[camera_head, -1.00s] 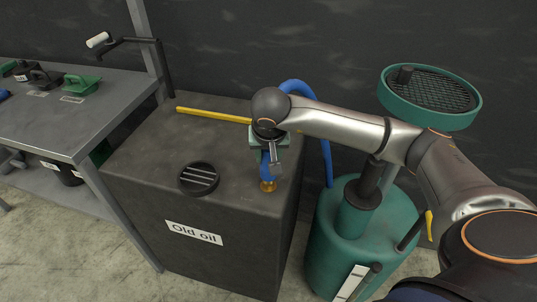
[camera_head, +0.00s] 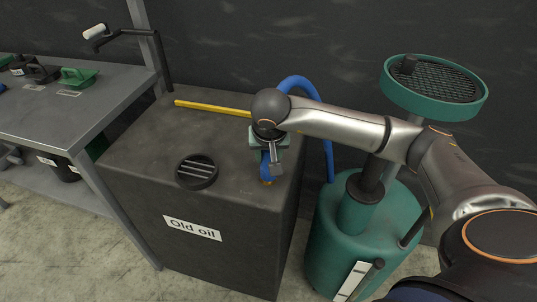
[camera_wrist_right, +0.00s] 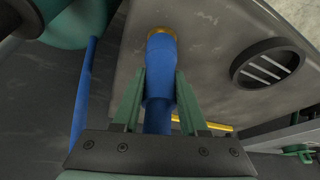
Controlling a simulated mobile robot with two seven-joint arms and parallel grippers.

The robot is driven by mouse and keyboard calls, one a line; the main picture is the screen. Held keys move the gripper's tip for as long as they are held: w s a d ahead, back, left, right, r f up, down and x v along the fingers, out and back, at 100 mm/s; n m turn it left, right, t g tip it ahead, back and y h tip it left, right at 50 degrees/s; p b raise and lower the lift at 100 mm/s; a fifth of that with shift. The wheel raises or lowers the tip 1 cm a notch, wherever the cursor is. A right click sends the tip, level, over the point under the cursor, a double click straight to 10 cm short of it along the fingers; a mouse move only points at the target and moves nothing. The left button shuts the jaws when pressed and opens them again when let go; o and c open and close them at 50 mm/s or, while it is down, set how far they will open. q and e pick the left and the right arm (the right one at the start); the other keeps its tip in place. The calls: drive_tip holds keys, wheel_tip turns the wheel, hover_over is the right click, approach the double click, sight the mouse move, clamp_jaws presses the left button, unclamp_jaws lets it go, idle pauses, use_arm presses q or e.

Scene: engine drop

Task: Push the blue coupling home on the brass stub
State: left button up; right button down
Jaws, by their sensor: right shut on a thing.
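My right gripper (camera_head: 267,160) points down over the near right part of the dark "Old oil" tank (camera_head: 130,165). Its green fingers (camera_wrist_right: 160,88) are shut on the blue coupling (camera_wrist_right: 160,72), on the end of the blue hose. The brass stub (camera_head: 267,182) stands on the tank top directly under the coupling, mostly covered in the head view. In the right wrist view, a brass rim (camera_wrist_right: 161,33) shows at the coupling's far end. The two meet in line; I cannot tell whether the coupling is fully seated. My left gripper is out of view.
A black slotted cap (camera_head: 196,171) and a yellow bar (camera_head: 212,108) are on the tank top. The blue hose (camera_head: 327,150) arches behind my arm towards the green drainer (camera_head: 335,240) at the right. A grey bench (camera_head: 60,120) stands at left.

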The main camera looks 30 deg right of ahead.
drive_tip(key=shift+f+b, duration=0.55)
drive_tip(key=shift+f, duration=0.15)
drive_tip(key=shift+f, duration=0.15)
drive_tip(key=shift+c, duration=1.8)
unclamp_jaws()
drive_tip(key=v, duration=1.2)
drive_tip(key=shift+r, duration=0.35)
